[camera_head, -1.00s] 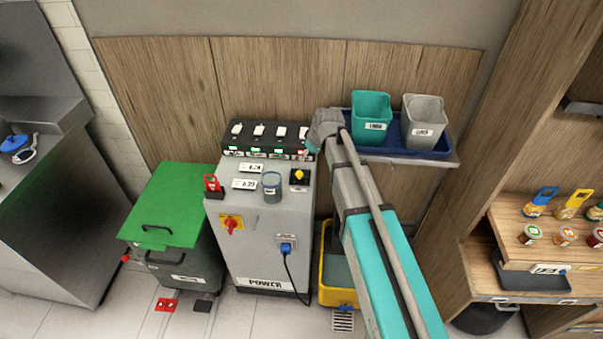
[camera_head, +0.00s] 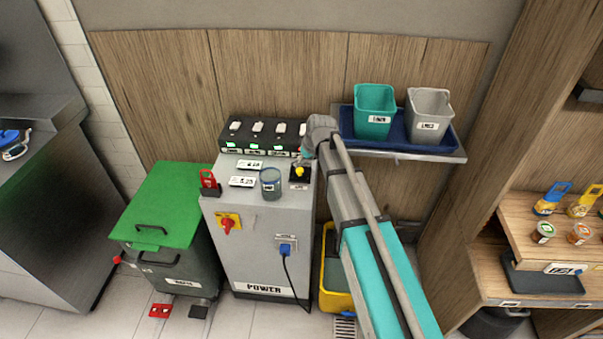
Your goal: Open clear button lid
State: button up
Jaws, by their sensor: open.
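A bluish see-through cylinder (camera_head: 270,183), which looks like the clear button lid, stands on the sloped top of the grey power cabinet (camera_head: 262,225). It looks closed; what is under it is too small to make out. My gripper (camera_head: 302,164) is open and small in view, partly hidden by its own wrist. It is up and to the right of the lid, just above a yellow knob (camera_head: 299,172) on a black base. I cannot tell whether it touches the knob. It is apart from the lid.
A black panel with several white switches (camera_head: 257,127) lines the cabinet's back edge. A red lockout piece (camera_head: 208,182) stands at its left. A shelf with a teal bin (camera_head: 374,112) and a grey bin (camera_head: 427,116) is right of my wrist. A green-lidded bin (camera_head: 160,205) stands left.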

aim_at(300, 170)
jog(key=shift+b+x, duration=2.3)
jog(key=shift+x, duration=0.5)
grip_shut()
